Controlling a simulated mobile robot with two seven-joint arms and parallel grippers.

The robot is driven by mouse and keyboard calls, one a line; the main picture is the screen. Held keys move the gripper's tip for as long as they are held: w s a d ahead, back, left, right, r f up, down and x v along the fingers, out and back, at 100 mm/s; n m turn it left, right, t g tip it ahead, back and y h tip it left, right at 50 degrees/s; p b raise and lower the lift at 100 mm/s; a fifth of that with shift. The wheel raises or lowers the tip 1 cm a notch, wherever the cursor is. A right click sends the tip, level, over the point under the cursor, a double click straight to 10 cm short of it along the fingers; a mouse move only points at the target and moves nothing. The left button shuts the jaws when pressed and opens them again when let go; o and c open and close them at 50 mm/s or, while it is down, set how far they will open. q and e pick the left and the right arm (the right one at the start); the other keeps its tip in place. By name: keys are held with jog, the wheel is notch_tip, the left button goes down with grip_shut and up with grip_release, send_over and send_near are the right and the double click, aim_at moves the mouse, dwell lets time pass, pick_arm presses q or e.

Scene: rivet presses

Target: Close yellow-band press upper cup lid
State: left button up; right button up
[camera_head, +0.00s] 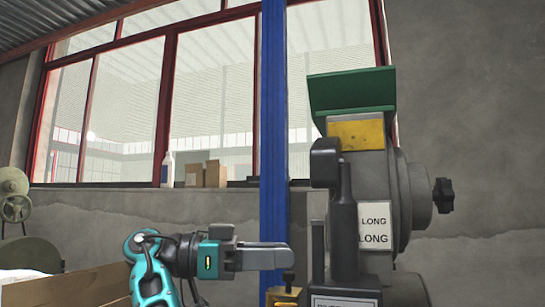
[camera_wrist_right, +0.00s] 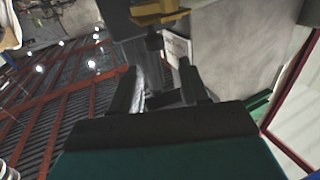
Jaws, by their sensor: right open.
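The press (camera_head: 378,195) stands right of centre in the head view, with a yellow band (camera_head: 357,133) under a green flared top piece (camera_head: 352,92). I cannot make out for sure which part is the upper cup lid. A small yellow part with a dark knob (camera_head: 283,296) sits low at the press's left. A similar yellow part (camera_wrist_right: 160,13) shows at the top of the right wrist view. My right gripper (camera_head: 288,257) points right, just above the small yellow part and left of the press. Its fingers (camera_wrist_right: 160,88) are apart, with nothing seen held between them. My left gripper is not in view.
A blue post (camera_head: 273,110) stands behind my right gripper. A window ledge holds boxes (camera_head: 205,174) and a bottle (camera_head: 168,169). A black star knob (camera_head: 443,195) sticks out on the press's right. Another machine (camera_head: 15,205) stands at the far left.

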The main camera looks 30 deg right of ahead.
aim_at(273, 292)
notch_tip(273, 292, up, 17)
jog(key=p, duration=0.4)
jog(key=shift+r, duration=0.2)
jog(key=shift+f, duration=0.1)
